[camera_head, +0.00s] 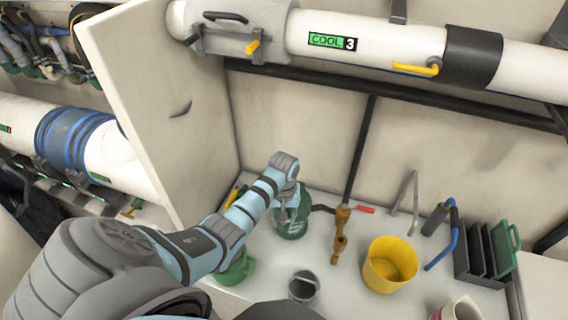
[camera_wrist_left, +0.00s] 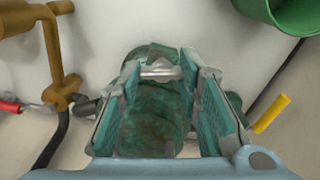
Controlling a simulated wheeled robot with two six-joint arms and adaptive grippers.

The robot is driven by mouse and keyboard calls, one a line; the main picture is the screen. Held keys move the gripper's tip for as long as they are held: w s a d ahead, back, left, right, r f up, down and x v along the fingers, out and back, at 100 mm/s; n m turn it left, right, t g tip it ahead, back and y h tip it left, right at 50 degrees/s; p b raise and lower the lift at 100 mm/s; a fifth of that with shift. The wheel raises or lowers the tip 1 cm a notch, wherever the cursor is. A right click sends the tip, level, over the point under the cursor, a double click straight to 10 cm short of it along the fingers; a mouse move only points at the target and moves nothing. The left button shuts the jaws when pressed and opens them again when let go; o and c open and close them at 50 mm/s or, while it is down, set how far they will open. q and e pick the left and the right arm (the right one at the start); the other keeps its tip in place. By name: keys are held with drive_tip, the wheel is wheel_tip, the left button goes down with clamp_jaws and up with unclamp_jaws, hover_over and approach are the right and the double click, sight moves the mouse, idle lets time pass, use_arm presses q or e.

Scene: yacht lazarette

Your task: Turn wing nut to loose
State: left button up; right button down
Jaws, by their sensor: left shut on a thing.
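A weathered green canister (camera_head: 291,224) stands on the white counter, below my left gripper (camera_head: 289,194). In the left wrist view the canister (camera_wrist_left: 153,125) shows between the two fingers of my left gripper (camera_wrist_left: 162,72). The fingers are shut on a small silver-grey crosspiece, which looks like the wing nut (camera_wrist_left: 160,71), at the canister's top. In the head view the wing nut is hidden behind my gripper. How far it is turned cannot be told. My right gripper is not in view.
A brass valve (camera_head: 341,234) with a red handle stands right of the canister. A green bucket (camera_head: 240,268), grey cup (camera_head: 303,287) and yellow bucket (camera_head: 390,268) stand nearby. A black rack (camera_head: 480,258) is at the right. A white panel (camera_head: 165,95) rises at the left.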

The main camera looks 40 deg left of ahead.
use_arm(q)
drive_tip(key=shift+n, duration=0.8)
clamp_jaws()
drive_tip(key=o, duration=1.2)
unclamp_jaws()
drive_tip(key=shift+a, duration=0.15)
drive_tip(key=shift+o, duration=0.2)
drive_tip(key=shift+s+a, duration=0.1)
drive_tip(key=shift+s, duration=0.1)
drive_tip(key=shift+r, duration=0.1)
wheel_tip(320, 180, up, 7)
drive_tip(key=shift+r, duration=0.15)
drive_tip(key=shift+c, duration=0.4)
